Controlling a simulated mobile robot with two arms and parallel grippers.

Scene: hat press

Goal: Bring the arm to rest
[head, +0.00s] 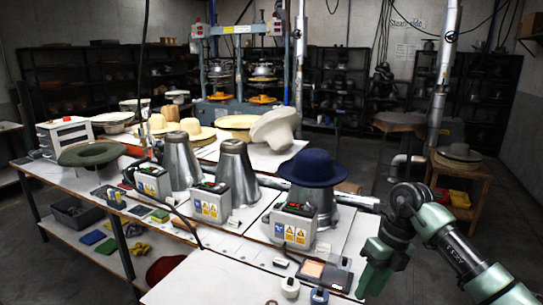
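My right arm (455,245) comes in from the lower right and bends at a grey elbow-like joint. Its green gripper (368,284) points down beside the right front edge of the white worktable (215,280). The fingers are small and seen side-on, so I cannot tell whether they are open or shut. I see nothing hanging from it. My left gripper is not in view.
A navy hat (313,168) sits on the right metal press cone, left of my arm. Control boxes (293,225) with warning labels line the table. A stool (462,185) bears grey hats.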

